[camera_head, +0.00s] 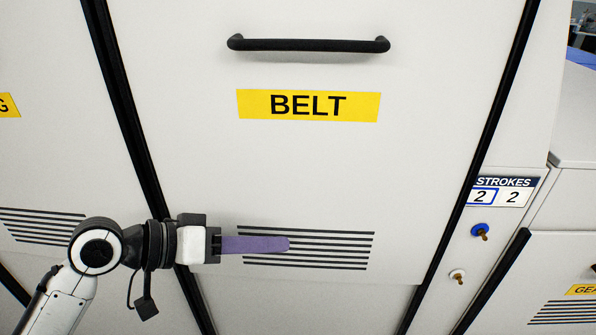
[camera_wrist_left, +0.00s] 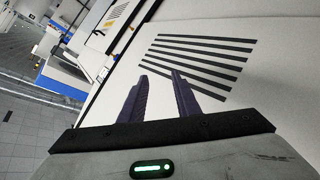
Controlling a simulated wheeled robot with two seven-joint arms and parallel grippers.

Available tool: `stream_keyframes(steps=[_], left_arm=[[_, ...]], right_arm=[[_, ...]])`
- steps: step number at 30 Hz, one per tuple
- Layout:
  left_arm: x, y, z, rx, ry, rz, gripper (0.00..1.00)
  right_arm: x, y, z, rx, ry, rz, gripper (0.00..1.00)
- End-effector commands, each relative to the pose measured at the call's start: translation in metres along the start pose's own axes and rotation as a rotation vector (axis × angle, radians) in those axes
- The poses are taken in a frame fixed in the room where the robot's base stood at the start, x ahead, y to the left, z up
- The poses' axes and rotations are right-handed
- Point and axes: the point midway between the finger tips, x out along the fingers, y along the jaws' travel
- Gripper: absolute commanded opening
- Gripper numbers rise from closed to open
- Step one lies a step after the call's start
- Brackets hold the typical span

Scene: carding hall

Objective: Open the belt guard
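The belt guard (camera_head: 300,170) is a large pale panel with a yellow BELT label (camera_head: 308,105). It looks closed, lying between two black edge strips. Its black bar handle (camera_head: 308,45) runs across the top. My left gripper (camera_head: 288,244) is in front of the dark vent slots (camera_head: 345,250) low on the guard, well below the handle. In the left wrist view its two purple fingers (camera_wrist_left: 160,75) stand apart with nothing between them. Whether the fingers touch the panel I cannot tell. My right gripper is not in view.
Neighbouring panels with vent slots (camera_head: 40,225) stand on both sides. The wrist view shows open tiled floor (camera_wrist_left: 30,135) at the left.

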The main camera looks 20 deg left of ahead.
Motion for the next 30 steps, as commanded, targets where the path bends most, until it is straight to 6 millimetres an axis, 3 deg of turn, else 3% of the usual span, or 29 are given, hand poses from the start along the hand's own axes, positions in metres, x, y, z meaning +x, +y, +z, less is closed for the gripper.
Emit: stream_keyframes(steps=[1,3,6,9,14,20,30], left_arm=[[-0.015,0.020,-0.039,-0.022,0.061,0.083,0.29],[-0.039,0.051,-0.082,-0.075,0.127,0.211,0.29],[-0.078,0.090,-0.130,-0.137,0.193,0.373,0.29],[-0.113,0.121,-0.162,-0.184,0.231,0.500,0.29],[-0.146,0.149,-0.186,-0.225,0.252,0.613,0.29],[-0.140,0.165,-0.197,-0.234,0.253,0.635,0.29],[-0.095,0.197,-0.214,-0.234,0.252,0.634,0.29]], right_arm=[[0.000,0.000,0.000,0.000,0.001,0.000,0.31],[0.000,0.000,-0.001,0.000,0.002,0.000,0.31],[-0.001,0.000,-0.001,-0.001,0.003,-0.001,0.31],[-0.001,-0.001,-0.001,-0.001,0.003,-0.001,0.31],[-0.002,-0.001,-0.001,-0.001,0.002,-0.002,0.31],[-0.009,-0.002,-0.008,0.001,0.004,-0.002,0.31],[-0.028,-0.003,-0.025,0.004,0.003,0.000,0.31]])
